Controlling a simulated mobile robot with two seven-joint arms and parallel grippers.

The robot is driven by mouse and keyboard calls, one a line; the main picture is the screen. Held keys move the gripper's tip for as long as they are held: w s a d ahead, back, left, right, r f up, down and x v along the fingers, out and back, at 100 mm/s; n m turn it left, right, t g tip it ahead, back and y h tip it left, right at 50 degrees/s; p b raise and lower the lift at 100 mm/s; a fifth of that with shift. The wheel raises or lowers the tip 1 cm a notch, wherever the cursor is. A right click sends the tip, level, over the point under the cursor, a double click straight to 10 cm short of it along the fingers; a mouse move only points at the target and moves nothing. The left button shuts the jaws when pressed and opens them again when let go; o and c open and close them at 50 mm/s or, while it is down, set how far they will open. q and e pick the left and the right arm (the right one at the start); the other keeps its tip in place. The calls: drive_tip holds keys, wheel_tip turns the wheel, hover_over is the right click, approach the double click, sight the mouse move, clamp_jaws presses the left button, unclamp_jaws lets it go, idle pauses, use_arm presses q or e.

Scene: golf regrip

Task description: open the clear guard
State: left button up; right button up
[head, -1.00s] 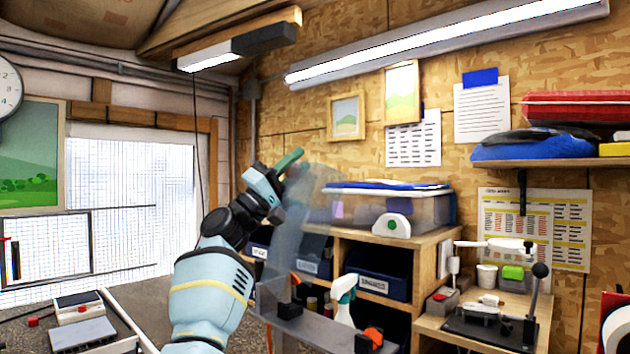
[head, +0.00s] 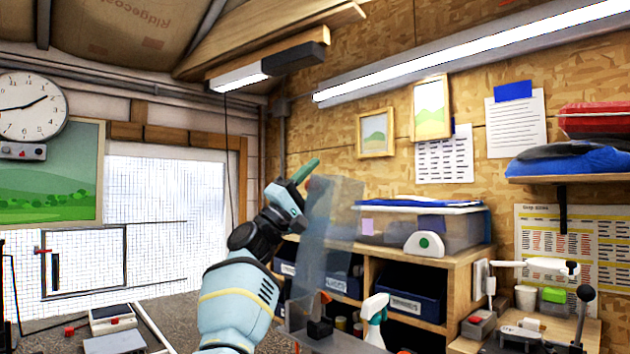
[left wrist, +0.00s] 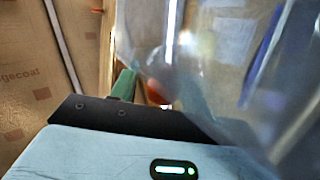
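The clear guard (head: 328,240) is a see-through panel. In the head view it stands raised, slightly tilted, above a grey tray-like base (head: 330,340) at the bottom edge. My left gripper (head: 304,173), with a green finger, is at the upper left edge of the guard. In the left wrist view the guard (left wrist: 215,70) fills the right side, close to the camera. The green finger (left wrist: 125,85) is beside it; a blurred orange-red spot is next to the finger. I cannot tell whether the finger touches the guard or how far the gripper is open. My right gripper is out of view.
A wooden shelf unit with dark bins (head: 418,304) and a clear storage box (head: 455,228) stands behind and right of the guard. A spray bottle (head: 376,318) is near the base. A small bench with a lever device (head: 585,310) is at right.

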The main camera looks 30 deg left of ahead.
use_arm(q)
drive_tip(key=shift+f, duration=0.1)
drive_tip(key=shift+s+a+f, duration=0.25)
drive_tip(key=shift+f, duration=0.2)
drive_tip(key=shift+b+v, duration=0.7)
drive_tip(key=shift+v, duration=2.65)
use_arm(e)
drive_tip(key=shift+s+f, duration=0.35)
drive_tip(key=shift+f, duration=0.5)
use_arm(q)
drive_tip(key=shift+d, duration=0.1)
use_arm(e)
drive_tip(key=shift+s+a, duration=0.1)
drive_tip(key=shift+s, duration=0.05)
